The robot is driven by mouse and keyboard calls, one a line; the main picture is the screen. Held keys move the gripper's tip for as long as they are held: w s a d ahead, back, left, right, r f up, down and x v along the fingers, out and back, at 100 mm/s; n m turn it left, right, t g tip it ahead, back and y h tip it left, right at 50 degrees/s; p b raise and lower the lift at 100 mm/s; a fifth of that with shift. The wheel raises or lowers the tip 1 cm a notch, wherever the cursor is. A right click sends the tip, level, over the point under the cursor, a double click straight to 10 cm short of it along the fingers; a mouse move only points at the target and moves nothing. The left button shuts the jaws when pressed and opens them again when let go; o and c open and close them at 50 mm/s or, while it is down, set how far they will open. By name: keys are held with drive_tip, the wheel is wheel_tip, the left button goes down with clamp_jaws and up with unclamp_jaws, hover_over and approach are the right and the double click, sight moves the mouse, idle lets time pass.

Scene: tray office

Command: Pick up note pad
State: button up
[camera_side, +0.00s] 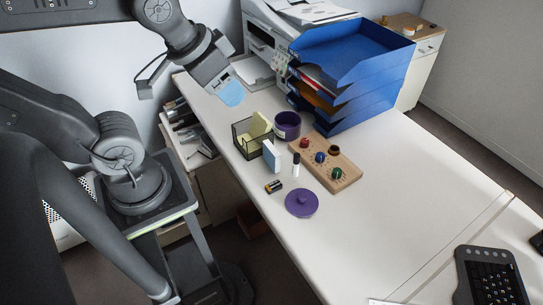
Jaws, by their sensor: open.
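A yellow note pad (259,125) stands in a dark mesh holder (243,144) on the white desk. It leans a little, and its lower part is hidden by the mesh. My gripper (230,93) is above the desk, up and to the left of the holder in the picture, apart from the note pad. Its light-blue end faces down to the desk. It is open, with nothing seen between the fingers.
A purple container (287,125), a blue-and-white box (271,155), a wooden board with coloured knobs (343,174), a battery (273,187), a white-and-black bottle (296,164) and a purple lid (301,203) crowd around the holder. Blue stacked trays (352,66) stand behind.

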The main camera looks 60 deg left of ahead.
drive_tip(key=w+a+f+m+g+y, duration=0.1)
drive_tip(key=w+a+f+m+g, duration=0.15)
drive_tip(key=w+m, duration=0.2)
drive_tip(key=m+g+y, duration=0.3)
drive_tip(key=m+y, duration=0.1)
drive_tip(key=m, duration=1)
hover_over(272, 148)
drive_tip(key=d, duration=0.5)
wheel_tip(272, 148, down, 20)
drive_tip(key=x, duration=0.7)
drive_tip(key=shift+s+f, duration=0.1)
drive_tip(key=shift+s, duration=0.2)
drive_tip(key=shift+h, duration=0.3)
drive_tip(key=shift+a+x, duration=0.15)
drive_tip(key=shift+x, duration=1.45)
drive_tip(key=shift+a+x, duration=0.1)
drive_tip(key=shift+x, duration=1.5)
drive_tip(key=shift+w, duration=0.2)
drive_tip(key=shift+c, duration=0.5)
clamp_jaws()
